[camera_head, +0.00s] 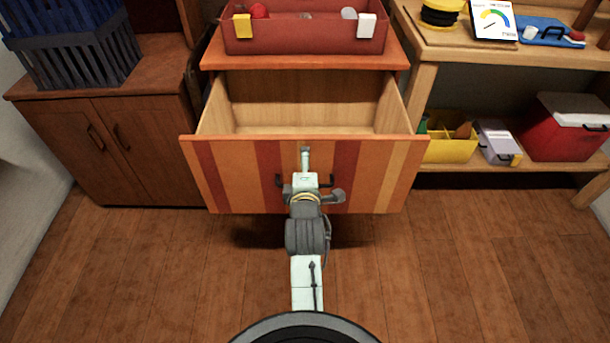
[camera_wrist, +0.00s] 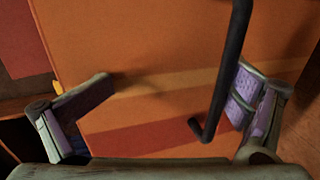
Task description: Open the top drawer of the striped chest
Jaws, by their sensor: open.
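The striped chest's top drawer (camera_head: 220,170) is pulled well out in the head view. Its bare wooden inside (camera_head: 300,100) shows and looks empty. The front has orange, red and tan stripes. The dark bar handle (camera_head: 279,181) is partly hidden behind my arm. In the wrist view, the handle (camera_wrist: 229,75) runs between the fingers of my gripper (camera_wrist: 172,85), close to the right finger. The gripper is open, with a gap between the left finger and the handle. The drawer front (camera_wrist: 150,110) fills the background.
A red tray (camera_head: 300,38) with small items sits on the chest top. A brown cabinet with blue crates (camera_head: 75,55) stands left. A shelf with a yellow bin (camera_head: 450,148) and a red cooler (camera_head: 565,130) stands right. The wooden floor in front is clear.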

